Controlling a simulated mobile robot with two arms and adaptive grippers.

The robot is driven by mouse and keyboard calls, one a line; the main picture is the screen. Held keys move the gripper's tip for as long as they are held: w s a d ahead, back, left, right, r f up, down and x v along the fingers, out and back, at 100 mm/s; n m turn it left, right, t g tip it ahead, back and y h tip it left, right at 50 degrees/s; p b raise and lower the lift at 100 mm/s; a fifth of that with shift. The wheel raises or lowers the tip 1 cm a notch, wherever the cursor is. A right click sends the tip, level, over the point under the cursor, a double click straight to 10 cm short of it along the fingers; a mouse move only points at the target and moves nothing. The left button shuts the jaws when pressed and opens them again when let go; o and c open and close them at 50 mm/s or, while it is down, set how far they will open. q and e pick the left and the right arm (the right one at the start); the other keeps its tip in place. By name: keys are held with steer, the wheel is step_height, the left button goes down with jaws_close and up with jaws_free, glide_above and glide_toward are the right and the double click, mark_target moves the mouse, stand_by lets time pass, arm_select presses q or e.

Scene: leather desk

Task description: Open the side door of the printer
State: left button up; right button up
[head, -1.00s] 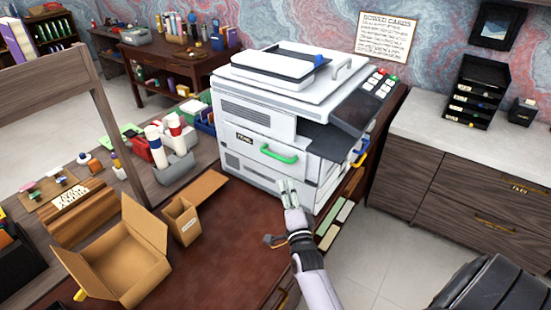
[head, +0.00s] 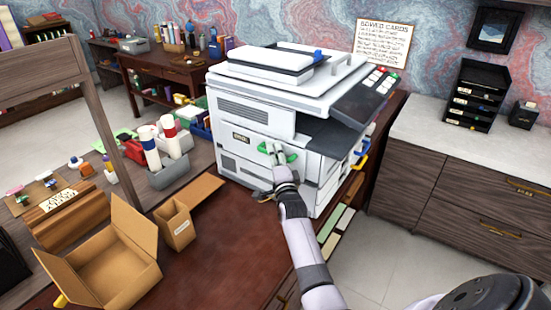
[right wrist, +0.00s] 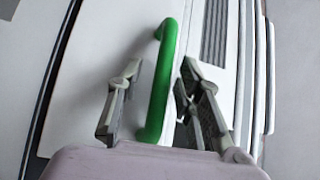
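The white printer (head: 258,112) stands on the brown leather desk. A green handle (head: 290,158) is on its front panel, and the panel looks closed. Blue and yellow handles (head: 361,161) show on its right side. My right gripper (head: 273,152) is at the green handle and covers part of it in the head view. In the right wrist view, the green handle (right wrist: 163,85) lies between the two spread fingers of my right gripper (right wrist: 161,68). Gaps show on both sides, and whether a finger touches it I cannot tell. My left gripper is not in view.
An open cardboard box (head: 105,265) and a smaller box (head: 177,224) stand on the desk's left part. The leather top (head: 215,255) in front of the printer is mostly clear. A grey cabinet (head: 450,180) stands at the right across a strip of floor.

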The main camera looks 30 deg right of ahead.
steer(key=shift+c, duration=0.4)
jaws_close()
stand_by(0.4)
